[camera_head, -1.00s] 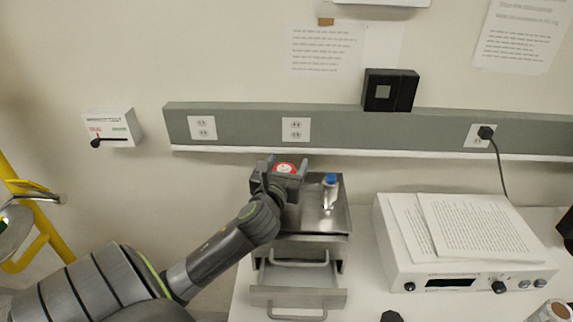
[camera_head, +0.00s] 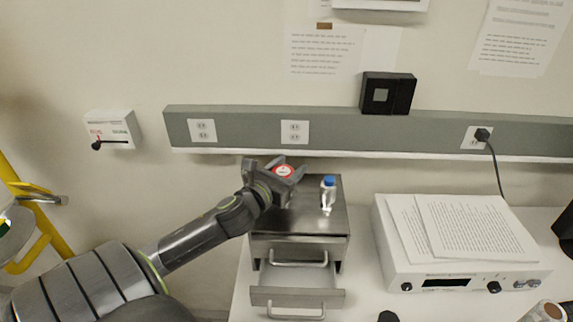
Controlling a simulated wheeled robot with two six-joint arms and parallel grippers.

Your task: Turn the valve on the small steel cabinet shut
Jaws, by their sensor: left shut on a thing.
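The small steel cabinet (camera_head: 325,222) stands on the white bench, with its lower drawer (camera_head: 297,298) pulled out. The gripper hides the knob's base and part of the cabinet's left top. My right gripper is not in view.
A blue-capped vial (camera_head: 328,193) stands on the cabinet top, right of my gripper. A white instrument (camera_head: 391,245) with papers on it stands to the right. A grey socket rail (camera_head: 350,131) runs along the wall behind. A lever box (camera_head: 113,129) hangs at the left.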

